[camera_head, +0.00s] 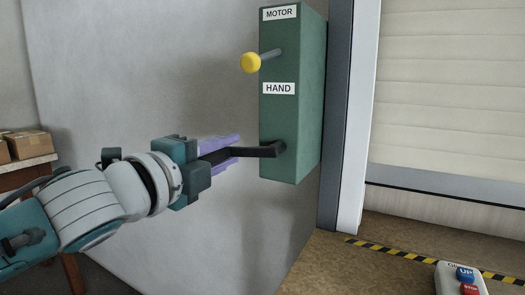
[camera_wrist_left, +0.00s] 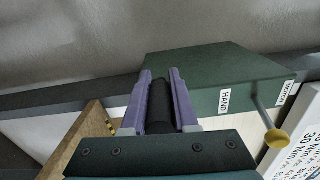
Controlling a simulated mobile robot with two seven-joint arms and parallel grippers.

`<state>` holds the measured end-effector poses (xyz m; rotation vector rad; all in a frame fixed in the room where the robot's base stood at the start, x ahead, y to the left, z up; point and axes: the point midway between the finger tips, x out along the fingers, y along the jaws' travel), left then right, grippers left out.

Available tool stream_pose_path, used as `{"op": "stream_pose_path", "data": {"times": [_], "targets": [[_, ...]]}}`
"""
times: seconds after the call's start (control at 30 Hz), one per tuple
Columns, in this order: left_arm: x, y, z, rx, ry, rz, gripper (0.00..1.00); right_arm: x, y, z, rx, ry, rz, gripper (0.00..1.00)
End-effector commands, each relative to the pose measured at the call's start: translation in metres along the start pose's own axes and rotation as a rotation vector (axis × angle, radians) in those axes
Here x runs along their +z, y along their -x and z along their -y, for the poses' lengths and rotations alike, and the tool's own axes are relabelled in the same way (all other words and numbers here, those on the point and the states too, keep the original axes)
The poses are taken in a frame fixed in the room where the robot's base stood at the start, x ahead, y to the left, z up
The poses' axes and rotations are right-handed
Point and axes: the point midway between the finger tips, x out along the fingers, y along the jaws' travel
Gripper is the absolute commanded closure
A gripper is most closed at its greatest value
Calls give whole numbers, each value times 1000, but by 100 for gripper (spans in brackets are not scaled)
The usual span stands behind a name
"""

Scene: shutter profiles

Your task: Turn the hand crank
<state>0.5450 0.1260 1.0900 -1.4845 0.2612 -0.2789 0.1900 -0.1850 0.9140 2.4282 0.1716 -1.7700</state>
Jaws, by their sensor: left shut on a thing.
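The hand crank (camera_head: 262,152) is a black bar that comes out of the lower part of the green drive box (camera_head: 292,120) and points left in the head view. My left gripper (camera_head: 222,153) has its purple fingers shut on the outer part of the crank. In the left wrist view the black crank (camera_wrist_left: 160,106) lies between the two purple fingers (camera_wrist_left: 161,112). A lever with a yellow knob (camera_head: 250,63) sticks out of the box near the MOTOR label (camera_head: 280,13), above the HAND label (camera_head: 279,88). My right gripper is not in view.
A pale roller shutter (camera_head: 450,90) and its guide rail (camera_head: 357,120) stand right of the box. A pendant with UP and STOP buttons (camera_head: 449,283) is at the lower right. Cardboard boxes (camera_head: 30,144) sit on a table at the left. A striped floor line (camera_head: 395,256) runs below the shutter.

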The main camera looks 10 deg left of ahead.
Motion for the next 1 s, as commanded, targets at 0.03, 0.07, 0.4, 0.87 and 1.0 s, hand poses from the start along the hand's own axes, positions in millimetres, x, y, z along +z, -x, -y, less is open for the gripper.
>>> {"op": "stream_pose_path", "data": {"times": [0.03,0.07,0.4,0.87,1.0], "targets": [[1,0,9,-3,-45,-1,100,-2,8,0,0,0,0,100],[1,0,12,-3,-74,-1,100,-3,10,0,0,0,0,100],[0,0,36,-3,-396,-1,100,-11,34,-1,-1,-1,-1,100],[-15,0,66,-4,-832,-2,100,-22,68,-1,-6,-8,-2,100],[-22,0,74,-5,-964,-2,100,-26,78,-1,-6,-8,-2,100]]}}
